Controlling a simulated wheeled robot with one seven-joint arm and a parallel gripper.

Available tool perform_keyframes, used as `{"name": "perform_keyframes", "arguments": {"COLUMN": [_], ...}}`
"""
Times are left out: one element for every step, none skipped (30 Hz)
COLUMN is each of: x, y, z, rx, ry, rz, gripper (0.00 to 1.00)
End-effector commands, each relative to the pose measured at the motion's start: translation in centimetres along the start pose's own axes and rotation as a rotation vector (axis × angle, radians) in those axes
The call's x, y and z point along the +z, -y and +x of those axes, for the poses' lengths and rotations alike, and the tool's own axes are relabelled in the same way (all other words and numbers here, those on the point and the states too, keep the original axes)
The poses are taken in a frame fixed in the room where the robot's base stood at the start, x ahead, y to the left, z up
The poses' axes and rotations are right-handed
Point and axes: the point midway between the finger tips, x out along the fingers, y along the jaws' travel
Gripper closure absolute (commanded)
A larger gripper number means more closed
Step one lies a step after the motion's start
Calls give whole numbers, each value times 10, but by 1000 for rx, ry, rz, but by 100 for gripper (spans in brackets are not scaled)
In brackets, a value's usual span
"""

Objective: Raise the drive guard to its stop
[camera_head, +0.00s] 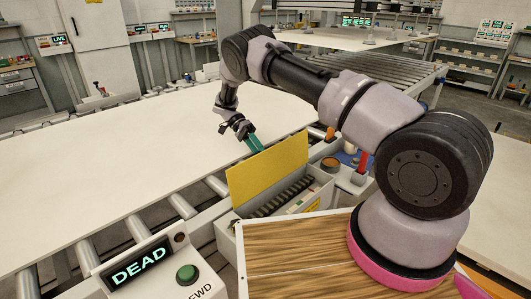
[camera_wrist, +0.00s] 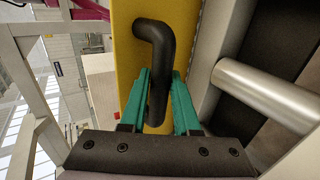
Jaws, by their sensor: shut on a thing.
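The drive guard (camera_head: 270,170) is a yellow panel standing tilted up along the far edge of an open grey box, and it fills the upper middle of the wrist view (camera_wrist: 125,50). A black bent handle (camera_wrist: 155,45) is fixed to it. My gripper (camera_head: 252,142) is at the guard's upper edge, on its far side. In the wrist view its green fingers (camera_wrist: 160,98) lie on both sides of the handle's lower leg and are shut on it. The handle is hidden behind the guard in the head view.
The open box (camera_head: 235,228) shows a dark ribbed row inside. A white board (camera_head: 90,165) lies on rollers (camera_head: 180,205) beyond it. A control box reading DEAD (camera_head: 140,262), with a green button (camera_head: 187,273), stands at the near left. A red lever (camera_head: 362,163) stands right of the guard.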

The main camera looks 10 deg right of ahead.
Motion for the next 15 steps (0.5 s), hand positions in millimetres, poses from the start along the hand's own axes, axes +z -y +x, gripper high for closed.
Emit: {"name": "perform_keyframes", "arguments": {"x": [1, 1, 1, 1, 1, 1, 1, 1, 1, 1, 1, 1, 1, 1, 1], "y": [4, 6, 8, 10, 11, 13, 15, 16, 17, 18, 19, 20, 21, 22, 22], "z": [4, 3, 2, 2, 1, 1, 0, -1, -2, -2, -3, -4, -4, -5, -5], "rx": [9, 10, 10, 10, 11, 29, 41, 49, 61, 69, 76, 86, 92, 98, 106], "ry": [3, 4, 4, 4, 5, 4, 3, 4, 3, 2, 2, 1, 1, 1, 1], "rz": [-1, 0, -1, -1, -1, 1, 1, 0, 0, 0, -2, -1, -2, -2, -2], "gripper": [100, 100, 100, 100, 100, 100, 100, 100, 100, 100, 100, 100, 100, 100, 100]}}
